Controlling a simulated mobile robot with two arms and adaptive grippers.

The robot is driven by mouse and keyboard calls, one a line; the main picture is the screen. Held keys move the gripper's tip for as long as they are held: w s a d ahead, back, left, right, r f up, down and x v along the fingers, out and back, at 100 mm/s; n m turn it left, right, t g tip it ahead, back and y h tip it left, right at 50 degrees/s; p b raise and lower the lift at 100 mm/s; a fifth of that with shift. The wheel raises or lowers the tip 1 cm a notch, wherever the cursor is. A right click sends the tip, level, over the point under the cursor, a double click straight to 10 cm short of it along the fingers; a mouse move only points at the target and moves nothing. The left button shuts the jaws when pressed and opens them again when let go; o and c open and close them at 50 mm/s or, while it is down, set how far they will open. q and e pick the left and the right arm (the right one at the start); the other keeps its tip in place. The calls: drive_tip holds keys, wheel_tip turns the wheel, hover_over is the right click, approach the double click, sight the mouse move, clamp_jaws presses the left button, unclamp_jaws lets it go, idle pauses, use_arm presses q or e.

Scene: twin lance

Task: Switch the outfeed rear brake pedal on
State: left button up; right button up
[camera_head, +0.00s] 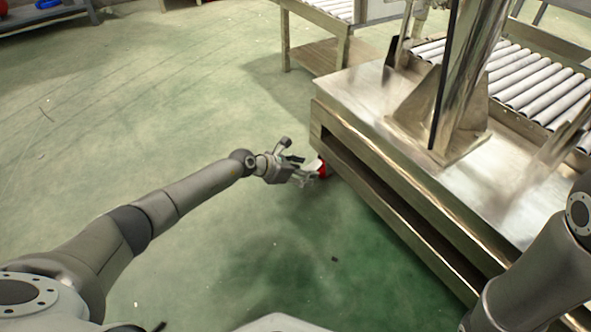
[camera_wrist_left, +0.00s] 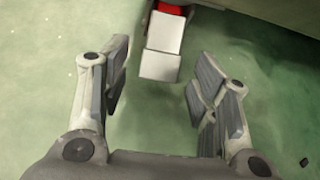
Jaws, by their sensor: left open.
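The pedal (camera_head: 324,169) shows in the head view as a small red part with a pale plate, low at the near left corner of the metal machine frame. In the left wrist view it has a white plate (camera_wrist_left: 161,57) in two facets and a red part (camera_wrist_left: 170,8) at the top edge. My left gripper (camera_head: 306,173) is beside the pedal in the head view. In the left wrist view my left gripper (camera_wrist_left: 160,97) is open and empty, with the white plate between and beyond its fingers. I cannot tell whether it touches. My right gripper is out of view.
The metal machine base (camera_head: 350,108) with a steel column and a roller conveyor (camera_head: 535,88) fills the right side. A small table (camera_head: 318,47) stands behind it. The green floor (camera_head: 120,130) is open on the left. A shelf (camera_head: 45,20) is at the far left.

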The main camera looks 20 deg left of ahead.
use_arm(q)
drive_tip(key=v, duration=1.2)
